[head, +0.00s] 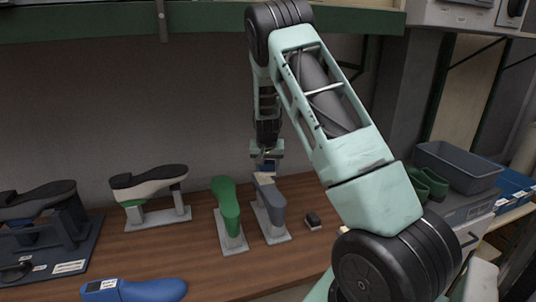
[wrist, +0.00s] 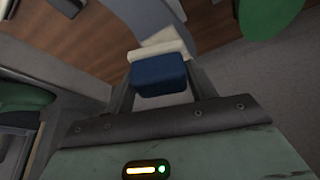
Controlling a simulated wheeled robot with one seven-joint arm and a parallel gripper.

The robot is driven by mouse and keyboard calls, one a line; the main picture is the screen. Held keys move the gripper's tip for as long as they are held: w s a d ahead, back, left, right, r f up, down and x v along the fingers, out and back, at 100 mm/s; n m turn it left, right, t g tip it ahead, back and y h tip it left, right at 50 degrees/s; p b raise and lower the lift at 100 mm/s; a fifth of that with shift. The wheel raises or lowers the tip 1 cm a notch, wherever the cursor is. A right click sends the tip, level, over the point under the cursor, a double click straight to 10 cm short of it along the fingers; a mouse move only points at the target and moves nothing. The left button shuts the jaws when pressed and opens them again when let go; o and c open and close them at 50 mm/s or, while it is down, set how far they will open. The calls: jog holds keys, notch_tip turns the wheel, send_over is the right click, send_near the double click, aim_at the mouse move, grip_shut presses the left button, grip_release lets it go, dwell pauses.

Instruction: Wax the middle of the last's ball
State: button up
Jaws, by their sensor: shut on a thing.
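My gripper (head: 266,158) is shut on a blue block (wrist: 158,77) with a cream edge (wrist: 158,50), which looks like the wax; the block also shows in the head view (head: 268,167). It is over the top end of a grey-blue last (head: 271,200) on a pale stand. The cream part is close to that last's top; I cannot tell whether it touches. A green last (head: 228,203) stands on its own stand just to the left, and a green shape at the wrist view's top right may be it (wrist: 268,14).
A black-and-white shoe form (head: 150,183) on a stand and a dark rig (head: 45,235) are at left. A small dark block (head: 313,219) is right of the grey-blue last. A grey bin (head: 457,165) is at right.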

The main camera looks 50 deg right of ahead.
jog(key=shift+r+p, duration=0.65)
jog(key=shift+r, duration=0.8)
